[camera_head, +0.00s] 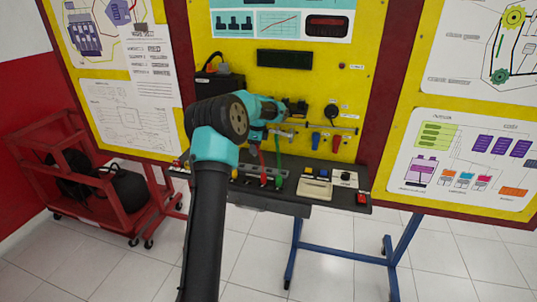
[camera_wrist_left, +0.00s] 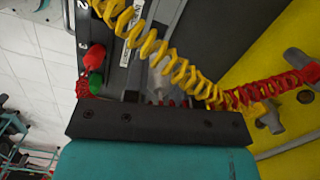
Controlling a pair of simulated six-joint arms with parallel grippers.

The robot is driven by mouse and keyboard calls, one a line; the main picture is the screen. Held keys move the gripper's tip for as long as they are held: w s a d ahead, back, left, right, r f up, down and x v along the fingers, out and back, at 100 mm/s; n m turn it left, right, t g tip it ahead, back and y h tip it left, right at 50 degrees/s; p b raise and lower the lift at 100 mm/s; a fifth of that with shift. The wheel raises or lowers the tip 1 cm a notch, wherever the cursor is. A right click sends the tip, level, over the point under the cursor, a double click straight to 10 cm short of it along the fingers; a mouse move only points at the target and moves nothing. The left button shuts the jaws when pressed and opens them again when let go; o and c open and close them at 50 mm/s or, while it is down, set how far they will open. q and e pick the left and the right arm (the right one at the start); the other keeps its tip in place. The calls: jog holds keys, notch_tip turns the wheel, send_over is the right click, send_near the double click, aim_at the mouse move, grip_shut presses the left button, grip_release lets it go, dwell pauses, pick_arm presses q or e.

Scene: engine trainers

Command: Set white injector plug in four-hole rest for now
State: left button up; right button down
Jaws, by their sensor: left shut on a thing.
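My left gripper (camera_head: 270,135) is in front of the yellow panel, above the back of the black shelf. In the left wrist view the gripper (camera_wrist_left: 158,98) is shut on a pale, whitish piece, which appears to be the white injector plug (camera_wrist_left: 160,76); a yellow coiled cord partly hides it. The four-hole rest (camera_head: 262,176) is a grey strip on the shelf, partly behind my arm. A red plug (camera_wrist_left: 94,57) and a green plug (camera_wrist_left: 96,82) show beside numbered marks in the left wrist view. My right gripper is out of view.
Coiled cords, yellow (camera_wrist_left: 180,62) and red (camera_wrist_left: 262,88), cross close in front of the gripper. A beige device (camera_head: 315,188) and a red switch (camera_head: 362,198) stand right on the shelf (camera_head: 335,200). Blue and red connectors hang on the panel (camera_head: 300,95).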

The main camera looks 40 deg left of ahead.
pick_arm(q)
jog(key=shift+f, duration=0.1)
dwell(0.3)
jog(key=shift+f, duration=2.7)
jog(key=shift+f, duration=0.85)
jog(key=o, duration=0.7)
jog(key=shift+c, duration=0.2)
jog(key=shift+w+d+r, duration=0.1)
jog(key=shift+r, duration=1.3)
jog(key=shift+w+d+r, duration=0.1)
jog(key=shift+r, duration=1.25)
